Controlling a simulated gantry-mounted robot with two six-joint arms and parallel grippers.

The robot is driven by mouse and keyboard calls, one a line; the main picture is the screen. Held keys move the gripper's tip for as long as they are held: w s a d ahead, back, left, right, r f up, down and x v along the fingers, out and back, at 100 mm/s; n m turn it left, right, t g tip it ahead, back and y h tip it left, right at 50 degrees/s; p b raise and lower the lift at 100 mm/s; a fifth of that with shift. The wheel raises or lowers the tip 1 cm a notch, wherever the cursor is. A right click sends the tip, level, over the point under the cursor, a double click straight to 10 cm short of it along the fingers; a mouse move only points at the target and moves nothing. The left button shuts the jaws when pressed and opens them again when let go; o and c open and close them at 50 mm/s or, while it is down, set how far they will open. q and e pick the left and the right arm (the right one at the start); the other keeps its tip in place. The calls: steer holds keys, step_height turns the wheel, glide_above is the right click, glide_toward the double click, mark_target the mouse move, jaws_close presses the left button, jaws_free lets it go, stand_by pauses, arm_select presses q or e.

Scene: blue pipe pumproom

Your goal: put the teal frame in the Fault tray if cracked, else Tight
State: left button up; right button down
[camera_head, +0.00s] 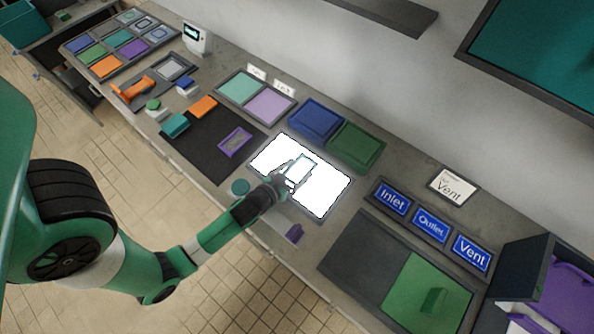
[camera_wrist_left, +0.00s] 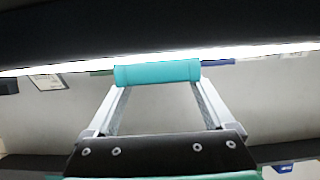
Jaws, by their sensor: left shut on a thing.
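My left gripper (camera_head: 287,181) is over the bright white light panel (camera_head: 328,199) in the middle of the bench. It is shut on the teal frame, whose pale thin outline (camera_head: 306,161) shows against the glare. In the left wrist view one teal edge of the frame (camera_wrist_left: 158,72) sits between the fingertips. Glare and small size hide whether the frame has a crack. A mint tray (camera_head: 240,87) and a lilac tray (camera_head: 268,105) stand behind, each with a small white card too small to read surely. My right gripper is not in view.
Blue (camera_head: 316,119) and green (camera_head: 356,146) trays stand behind the panel. A dark mat (camera_head: 205,150) with a purple frame (camera_head: 235,142) lies left. Inlet, Outlet and Vent signs (camera_head: 431,225) and a green mat (camera_head: 428,292) are right. A purple piece (camera_head: 294,233) is near the front edge.

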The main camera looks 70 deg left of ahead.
arm_select(q)
steer(key=o, duration=1.3)
steer(key=shift+f, duration=0.1)
steer(key=shift+r+p, duration=0.25)
steer(key=shift+p, duration=0.05)
steer(key=v, duration=0.3)
steer(key=b+v, duration=0.1)
steer(key=v, duration=0.3)
steer(key=b+v, duration=0.1)
steer(key=v, duration=0.3)
steer(key=shift+s+d+f, duration=0.15)
steer(key=shift+s+f, duration=0.1)
steer(key=shift+s+r, duration=0.25)
steer(key=shift+r, duration=0.1)
steer(key=shift+w, duration=0.1)
